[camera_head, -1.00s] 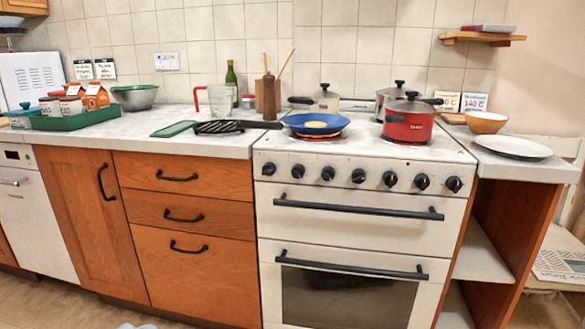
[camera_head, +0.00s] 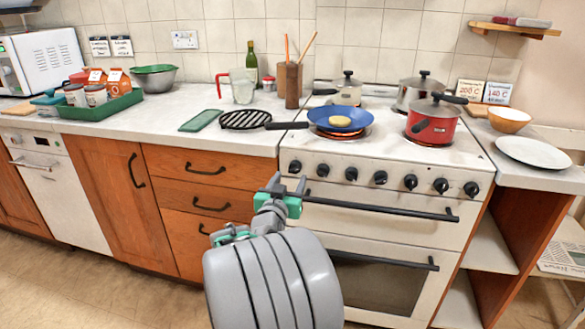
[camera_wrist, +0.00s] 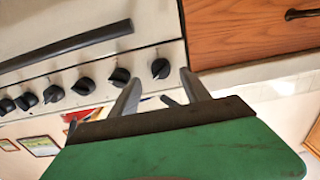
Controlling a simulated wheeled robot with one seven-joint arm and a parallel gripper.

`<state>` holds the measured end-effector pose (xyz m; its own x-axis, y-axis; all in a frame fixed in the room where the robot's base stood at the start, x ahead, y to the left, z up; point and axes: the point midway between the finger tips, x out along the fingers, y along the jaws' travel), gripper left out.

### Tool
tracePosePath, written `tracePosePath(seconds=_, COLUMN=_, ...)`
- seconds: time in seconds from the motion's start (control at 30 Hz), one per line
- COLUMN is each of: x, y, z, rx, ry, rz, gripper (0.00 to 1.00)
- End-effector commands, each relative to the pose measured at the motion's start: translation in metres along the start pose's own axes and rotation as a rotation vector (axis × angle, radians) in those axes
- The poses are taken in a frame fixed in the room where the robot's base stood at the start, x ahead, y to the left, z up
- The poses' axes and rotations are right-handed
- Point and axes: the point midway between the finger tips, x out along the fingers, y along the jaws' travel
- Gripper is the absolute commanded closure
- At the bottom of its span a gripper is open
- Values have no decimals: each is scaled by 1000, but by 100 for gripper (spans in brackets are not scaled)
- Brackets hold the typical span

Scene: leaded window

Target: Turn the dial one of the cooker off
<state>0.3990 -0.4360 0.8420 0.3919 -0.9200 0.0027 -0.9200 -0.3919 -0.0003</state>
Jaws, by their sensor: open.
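The white cooker (camera_head: 340,215) carries a row of several black dials along its front. The leftmost dial (camera_head: 295,167) also shows in the wrist view (camera_wrist: 160,69), nearest the wooden cabinet; its neighbour (camera_head: 323,170) is just beside it. I see no readable numbers on the dials, so I cannot tell which is dial one. My gripper (camera_head: 288,184) is in front of the cooker's left end, a little below the leftmost dials. In the wrist view my gripper (camera_wrist: 158,88) is open and empty, with its fingers pointing towards the two end dials, apart from them.
The hob glows red under a blue pan (camera_head: 342,118) and a red pot (camera_head: 434,122). A black oven handle (camera_head: 375,209) runs below the dials. Wooden drawers (camera_head: 205,195) with black handles stand left of the cooker. Free floor lies at the lower left.

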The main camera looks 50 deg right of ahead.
Motion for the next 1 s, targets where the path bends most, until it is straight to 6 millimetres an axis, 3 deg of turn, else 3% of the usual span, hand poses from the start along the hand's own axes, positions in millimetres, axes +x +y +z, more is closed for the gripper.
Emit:
tracePosePath(seconds=0.2, x=38, y=-1, z=1, rx=0, ry=-2, rz=-1, gripper=45)
tracePosePath(seconds=0.53, x=47, y=-2, z=1, rx=-1, ry=-2, rz=-4, gripper=45)
tracePosePath(seconds=1.0, x=46, y=-2, z=0, rx=-1, ry=-2, rz=-4, gripper=83)
